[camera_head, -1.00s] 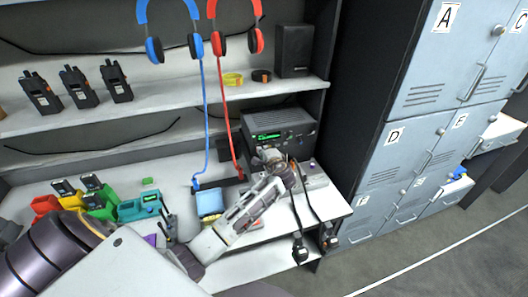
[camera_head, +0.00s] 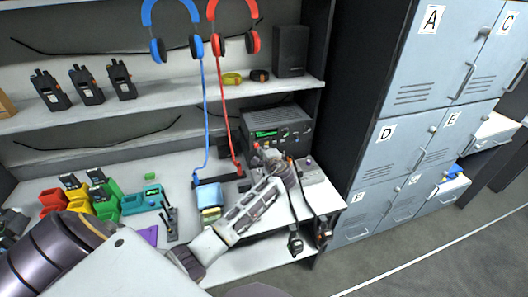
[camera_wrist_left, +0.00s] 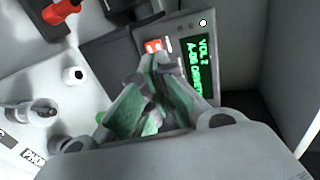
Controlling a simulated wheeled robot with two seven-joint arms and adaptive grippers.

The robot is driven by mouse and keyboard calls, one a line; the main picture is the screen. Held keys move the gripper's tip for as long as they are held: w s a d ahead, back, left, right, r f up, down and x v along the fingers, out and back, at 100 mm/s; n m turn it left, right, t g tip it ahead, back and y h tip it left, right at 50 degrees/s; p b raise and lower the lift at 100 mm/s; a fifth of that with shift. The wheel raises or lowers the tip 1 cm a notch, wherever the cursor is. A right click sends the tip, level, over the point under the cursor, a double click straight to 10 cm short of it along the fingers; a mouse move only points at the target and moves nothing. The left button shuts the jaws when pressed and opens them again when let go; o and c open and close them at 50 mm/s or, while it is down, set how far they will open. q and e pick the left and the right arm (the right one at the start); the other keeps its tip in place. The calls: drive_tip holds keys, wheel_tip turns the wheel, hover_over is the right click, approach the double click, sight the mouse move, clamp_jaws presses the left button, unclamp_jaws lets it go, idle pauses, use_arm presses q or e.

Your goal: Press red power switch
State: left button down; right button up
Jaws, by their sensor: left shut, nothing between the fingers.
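The grey radio unit (camera_head: 277,130) with a green display stands on the desk, under the shelf at the back. In the left wrist view the red switch (camera_wrist_left: 153,45) glows red on its front panel, to the left of the green text display (camera_wrist_left: 198,65). My left gripper (camera_head: 261,153) is shut and empty, in front of the lower left of the radio's front. In the left wrist view its fingertips (camera_wrist_left: 154,62) point at the red switch, just below it in the picture. I cannot tell whether they touch it. My right gripper is not in view.
Blue headphones (camera_head: 172,22) and red headphones (camera_head: 232,28) hang above, their cables running down near the radio. A small grey box with knobs (camera_head: 307,170) and hanging handsets (camera_head: 296,243) are to the right. Lockers (camera_head: 400,150) stand at the right.

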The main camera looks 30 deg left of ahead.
use_arm(q)
drive_tip(key=r+b+v, duration=0.1)
drive_tip(key=v, duration=0.8)
drive_tip(key=shift+w+a+r, duration=0.15)
drive_tip(key=shift+r, duration=0.05)
idle(0.4)
